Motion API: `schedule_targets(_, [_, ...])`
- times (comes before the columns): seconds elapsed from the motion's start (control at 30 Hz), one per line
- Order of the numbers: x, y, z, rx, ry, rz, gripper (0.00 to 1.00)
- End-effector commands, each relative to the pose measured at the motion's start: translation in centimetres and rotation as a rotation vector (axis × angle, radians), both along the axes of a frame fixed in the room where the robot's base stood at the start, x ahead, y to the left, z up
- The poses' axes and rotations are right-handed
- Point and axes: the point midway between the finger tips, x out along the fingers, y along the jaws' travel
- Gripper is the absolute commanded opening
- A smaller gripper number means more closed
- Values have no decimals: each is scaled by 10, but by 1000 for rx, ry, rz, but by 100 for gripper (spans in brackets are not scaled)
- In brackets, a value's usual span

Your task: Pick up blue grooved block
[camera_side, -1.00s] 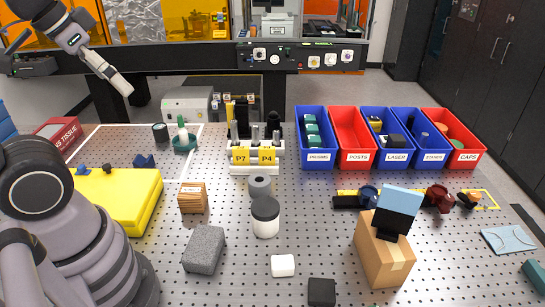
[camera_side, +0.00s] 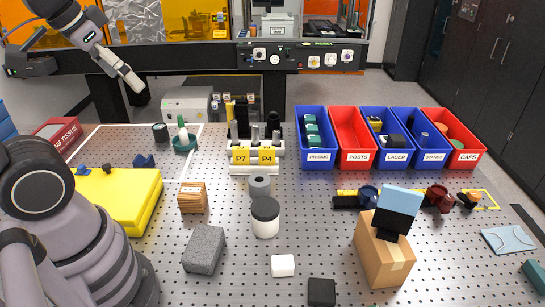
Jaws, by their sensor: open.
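A small dark blue block (camera_side: 144,161) with a notched top sits on the perforated table at the left, inside the white-outlined area. It looks like the blue grooved block, though it is small in this view. My gripper (camera_side: 137,84) is at the upper left, well above the table and above the block in the picture, apart from it. It is open, and nothing shows in it.
A yellow case (camera_side: 130,205) with small dark pieces on top lies in front of the block. A green dish with a bottle (camera_side: 184,141) and a dark cylinder (camera_side: 160,132) stand behind it. Labelled bins (camera_side: 353,158) stand at right.

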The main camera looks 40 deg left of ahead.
Motion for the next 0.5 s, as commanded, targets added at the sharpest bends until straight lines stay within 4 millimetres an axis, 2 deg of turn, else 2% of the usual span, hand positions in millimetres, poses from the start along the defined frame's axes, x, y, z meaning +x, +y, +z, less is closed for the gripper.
schedule_targets(0.17, [57,66,-23,64,41,214,87])
schedule_targets(0.3, [91,138,-60,99,68,369,87])
schedule_targets(0.37, [98,170,-81,103,79,426,87])
schedule_targets(0.5, [97,241,-142,79,100,541,87])
